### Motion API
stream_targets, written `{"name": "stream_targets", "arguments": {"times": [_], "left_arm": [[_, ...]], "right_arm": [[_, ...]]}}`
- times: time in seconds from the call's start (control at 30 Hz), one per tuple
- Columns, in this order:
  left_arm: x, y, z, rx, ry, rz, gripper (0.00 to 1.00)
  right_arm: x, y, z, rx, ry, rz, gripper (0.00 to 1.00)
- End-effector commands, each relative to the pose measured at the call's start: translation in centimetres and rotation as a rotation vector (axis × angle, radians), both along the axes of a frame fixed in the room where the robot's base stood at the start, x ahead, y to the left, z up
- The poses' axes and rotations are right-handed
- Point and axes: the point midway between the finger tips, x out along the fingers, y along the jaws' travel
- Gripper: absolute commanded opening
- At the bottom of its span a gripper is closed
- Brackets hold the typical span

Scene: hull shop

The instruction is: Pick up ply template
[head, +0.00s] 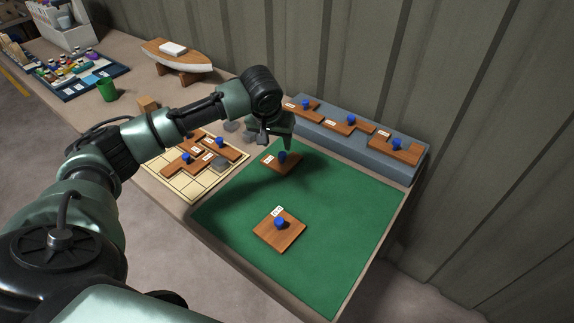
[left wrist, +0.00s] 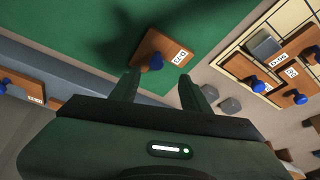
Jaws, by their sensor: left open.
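A brown ply template (head: 290,165) with a blue knob and a white label lies on the far part of the green mat (head: 340,200). My left gripper (head: 277,138) is open and empty just above it. In the left wrist view the same template (left wrist: 162,43) lies beyond the fingertips (left wrist: 159,80), its blue knob between their lines. The gripper and its shadow partly cover it in the head view. A second, square ply template (head: 291,237) with a blue knob lies nearer on the mat. My right gripper is not in view.
A blue-grey ledge (head: 370,157) with three templates runs along the wall. A gridded board (head: 190,188) with several templates and a grey block is left of the mat. Grey lumps (head: 231,126), a green cup (head: 107,90) and a model boat (head: 178,58) stand farther back.

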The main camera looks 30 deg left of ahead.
Motion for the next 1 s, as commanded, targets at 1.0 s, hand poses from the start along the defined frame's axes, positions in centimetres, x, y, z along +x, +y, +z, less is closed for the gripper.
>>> {"name": "stream_targets", "arguments": {"times": [1.0], "left_arm": [[2.9,0.6,-8.3,0.0,0.0,-0.001,0.41]], "right_arm": [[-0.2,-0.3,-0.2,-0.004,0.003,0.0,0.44]]}}
